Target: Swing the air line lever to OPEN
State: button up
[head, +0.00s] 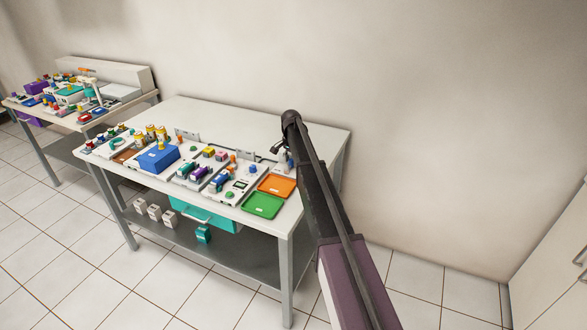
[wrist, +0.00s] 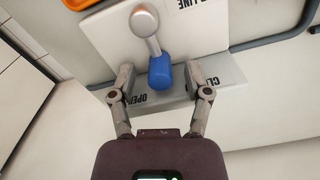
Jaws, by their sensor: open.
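The air line lever (wrist: 153,38) has a silver pivot and arm with a blue grip (wrist: 159,73). It stands on a white plate (wrist: 185,35) whose "LINE" lettering shows upside down in the wrist view. A light ledge below it bears OPEN on the left and a partly hidden CL... label on the right. The blue grip hangs between these labels, nearer OPEN in the picture. My gripper (wrist: 159,78) is open, one finger on each side of the grip, with gaps visible. In the head view my arm largely hides the lever.
In the head view, an orange tray (head: 277,185) and a green tray (head: 262,205) lie at the white table's (head: 220,115) right front. Several devices and a blue box (head: 158,158) stand further left. A dark tube (wrist: 270,38) runs beside the plate. The table's back is mostly clear.

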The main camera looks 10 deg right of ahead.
jog(key=shift+w+a+n, duration=0.1)
jog(key=shift+n, duration=0.2)
jog(key=shift+w+a+n, duration=0.15)
jog(key=shift+a+n, duration=0.1)
jog(key=shift+n, duration=0.45)
jog(key=shift+w+a+n, duration=0.1)
jog(key=shift+a+n, duration=0.1)
jog(key=shift+n, duration=0.5)
jog(key=n, duration=0.2)
jog(key=a+n, duration=0.1)
jog(key=n, duration=0.1)
jog(key=shift+w+a, duration=0.1)
jog(key=shift+a, duration=0.1)
notch_tip(320, 180, up, 14)
jog(key=p, duration=1.4)
jog(key=s+f+n+b, duration=0.1)
jog(key=s+f+b, duration=0.1)
jog(key=s, duration=1.3)
jog(key=s+f+n+b, duration=0.1)
jog(key=s+f+b, duration=0.2)
jog(key=s, duration=1.3)
jog(key=shift+s+f+b, duration=0.15)
jog(key=shift+f+b, duration=0.2)
jog(key=shift+b, duration=0.05)
